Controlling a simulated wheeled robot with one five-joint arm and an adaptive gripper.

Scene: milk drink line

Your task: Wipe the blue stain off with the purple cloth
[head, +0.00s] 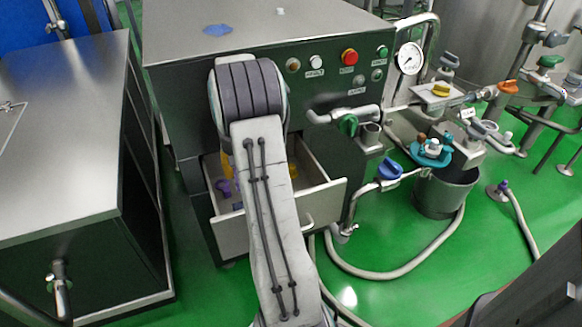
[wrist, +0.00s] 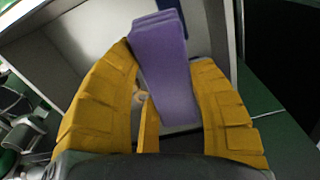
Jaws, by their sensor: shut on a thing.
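The blue stain (head: 217,30) is a flat irregular patch on the steel top of the control cabinet. My gripper (wrist: 165,55) has yellow fingers and is shut on the purple cloth (wrist: 168,75), a folded strip standing up between the fingers in the wrist view. In the head view my arm hides most of the gripper, which is at the open drawer (head: 322,204) below the stain. Small purple parts show in the drawer left of my arm; I cannot tell whether they belong to the cloth.
A pressure gauge (head: 410,58), pipes and a steel bucket (head: 446,190) stand to the right. A steel cabinet (head: 60,130) stands left. The cabinet top around the stain is mostly clear.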

